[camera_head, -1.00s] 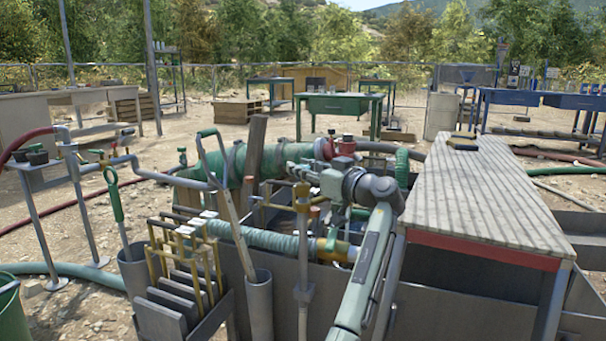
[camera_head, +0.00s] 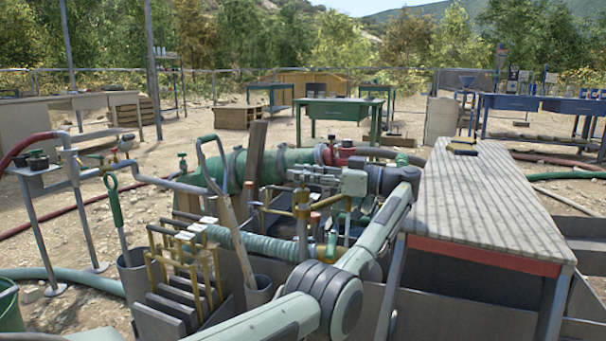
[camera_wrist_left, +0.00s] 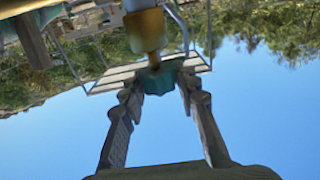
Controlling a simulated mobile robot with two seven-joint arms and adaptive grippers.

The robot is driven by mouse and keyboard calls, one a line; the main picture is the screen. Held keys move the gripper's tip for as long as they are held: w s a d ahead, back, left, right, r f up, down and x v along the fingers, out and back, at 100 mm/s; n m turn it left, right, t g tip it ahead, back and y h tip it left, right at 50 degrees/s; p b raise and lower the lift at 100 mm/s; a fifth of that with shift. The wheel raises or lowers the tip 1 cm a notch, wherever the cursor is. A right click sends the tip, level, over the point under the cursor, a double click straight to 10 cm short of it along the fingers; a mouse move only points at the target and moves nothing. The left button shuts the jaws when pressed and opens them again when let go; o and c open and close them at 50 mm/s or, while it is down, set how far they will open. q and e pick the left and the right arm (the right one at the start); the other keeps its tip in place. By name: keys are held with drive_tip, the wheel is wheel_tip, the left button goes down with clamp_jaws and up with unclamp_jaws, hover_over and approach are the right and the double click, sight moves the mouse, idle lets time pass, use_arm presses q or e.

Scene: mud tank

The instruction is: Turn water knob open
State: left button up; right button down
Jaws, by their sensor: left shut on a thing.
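My left gripper (camera_head: 308,176) reaches in from the right of the brass standpipe (camera_head: 302,200), at its top, in the camera_head view. In the left wrist view my left gripper (camera_wrist_left: 160,86) has its two fingers on either side of a teal-green knob (camera_wrist_left: 158,80) and is shut on it. The knob sits on the end of a brass fitting (camera_wrist_left: 146,30). That view looks upside down, with sky below. In the head view the knob is hard to make out at the fingertips. My right gripper is not in view.
A ribbed grey-topped table (camera_head: 490,200) stands close on the right of my arm. A rack of brass-handled frames (camera_head: 180,265) and a tilted long-handled tool (camera_head: 230,210) stand on the left. A large green pipe (camera_head: 265,165) lies behind the standpipe.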

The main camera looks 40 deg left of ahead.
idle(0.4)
use_arm(q)
drive_tip(key=o, duration=1.2)
wheel_tip(320, 180, up, 10)
